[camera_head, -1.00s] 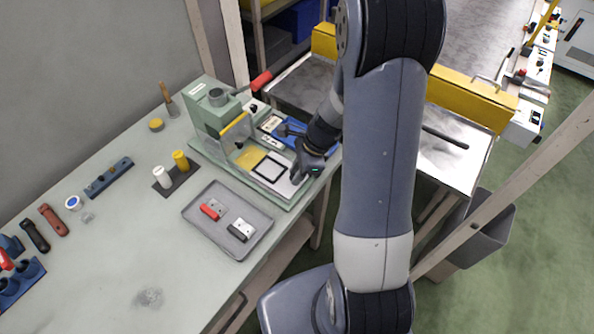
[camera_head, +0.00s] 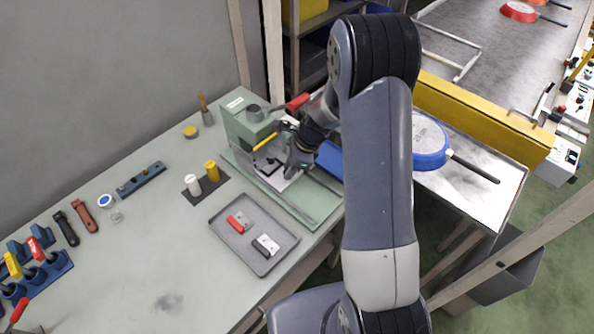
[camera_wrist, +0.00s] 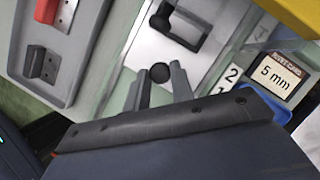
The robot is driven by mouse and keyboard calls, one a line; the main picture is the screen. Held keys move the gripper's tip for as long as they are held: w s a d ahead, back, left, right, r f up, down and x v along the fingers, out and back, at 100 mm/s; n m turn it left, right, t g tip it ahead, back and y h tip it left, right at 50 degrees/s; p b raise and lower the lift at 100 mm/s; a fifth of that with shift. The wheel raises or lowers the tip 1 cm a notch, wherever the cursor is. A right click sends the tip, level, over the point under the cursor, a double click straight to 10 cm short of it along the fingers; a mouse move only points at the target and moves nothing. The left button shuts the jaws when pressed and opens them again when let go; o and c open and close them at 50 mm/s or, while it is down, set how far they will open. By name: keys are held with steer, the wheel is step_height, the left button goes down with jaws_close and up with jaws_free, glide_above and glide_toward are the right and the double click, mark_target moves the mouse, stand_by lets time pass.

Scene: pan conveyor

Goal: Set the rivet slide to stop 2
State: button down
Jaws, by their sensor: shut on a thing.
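The rivet slide (camera_wrist: 200,55) is a pale plate with a black square frame (camera_wrist: 178,27) on it. It sits on the green press base (camera_head: 318,217), partly under the green press (camera_head: 247,122) and partly hidden by my gripper in the head view. My gripper (camera_head: 291,176) is low over the slide. In the wrist view its fingers (camera_wrist: 164,84) are shut around the slide's round black knob (camera_wrist: 160,70). A label "2" (camera_wrist: 232,73) and a partly covered "1" (camera_wrist: 221,91) are beside the slide. I cannot tell which stop it is at.
A "5 mm" rivet card (camera_wrist: 281,75) stands in a blue holder beside the press. A red-handled lever (camera_head: 298,102) is above. A grey tray (camera_head: 232,254) with a red and a black handle part lies in front. A blue pan (camera_head: 430,140) rests on the right table.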

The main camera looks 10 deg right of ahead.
steer(key=shift+s, duration=0.1)
steer(key=c, duration=1.2)
jaws_free()
steer(key=shift+d, duration=0.1)
steer(key=shift+c, duration=0.2)
steer(key=shift+d+r, duration=0.1)
steer(key=shift+r, duration=0.2)
steer(key=v, duration=0.2)
steer(key=shift+d+r, duration=0.15)
steer(key=shift+r, duration=0.05)
steer(key=s+d+b, duration=0.2)
steer(key=d+b, duration=0.1)
steer(key=d, duration=0.8)
steer(key=shift+d+b, duration=0.3)
steer(key=shift+d, duration=0.1)
steer(key=shift+f, duration=0.1)
steer(key=shift+c, duration=0.3)
